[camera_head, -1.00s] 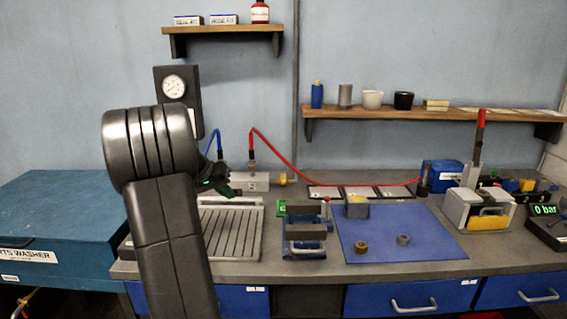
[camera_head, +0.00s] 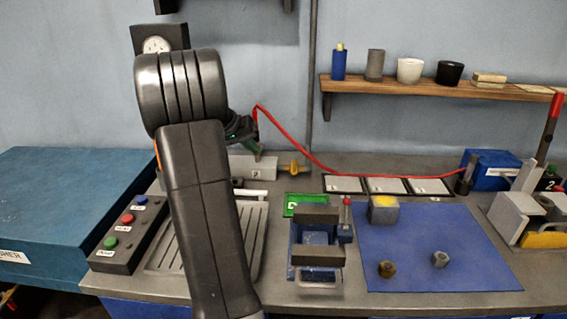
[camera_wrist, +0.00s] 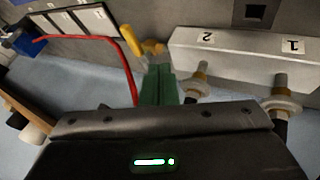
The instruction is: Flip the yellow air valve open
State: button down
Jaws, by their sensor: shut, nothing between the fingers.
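The yellow air valve (camera_head: 293,168) sits at the right end of the grey manifold block (camera_head: 240,168) at the back of the bench. In the wrist view its yellow lever (camera_wrist: 131,40) sticks out beside the brass body (camera_wrist: 154,47). My gripper (camera_head: 257,150) is just left of the valve, over the block, partly hidden by my arm. In the wrist view its green fingers (camera_wrist: 158,82) are shut and empty, with their tips close to the brass body. Whether they touch the valve I cannot tell.
A red hose (camera_head: 300,160) runs right from behind my gripper to a blue box (camera_head: 490,170). Hose fittings (camera_wrist: 280,97) stand on the block near my fingers. A blue mat (camera_head: 430,255), a small vise (camera_head: 315,250) and a button box (camera_head: 130,232) occupy the bench front.

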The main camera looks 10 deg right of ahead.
aim_at(294, 165)
jog(key=shift+f, duration=0.1)
jog(key=p+x, duration=0.1)
jog(key=x, duration=0.9)
jog(key=shift+d+f, duration=0.1)
jog(key=shift+d, duration=0.1)
jog(key=d, duration=0.1)
jog(key=d+p, duration=0.1)
jog(key=s+d, duration=0.1)
jog(key=shift+r, duration=0.25)
jog(key=shift+d+f, duration=0.1)
jog(key=shift+d, duration=0.2)
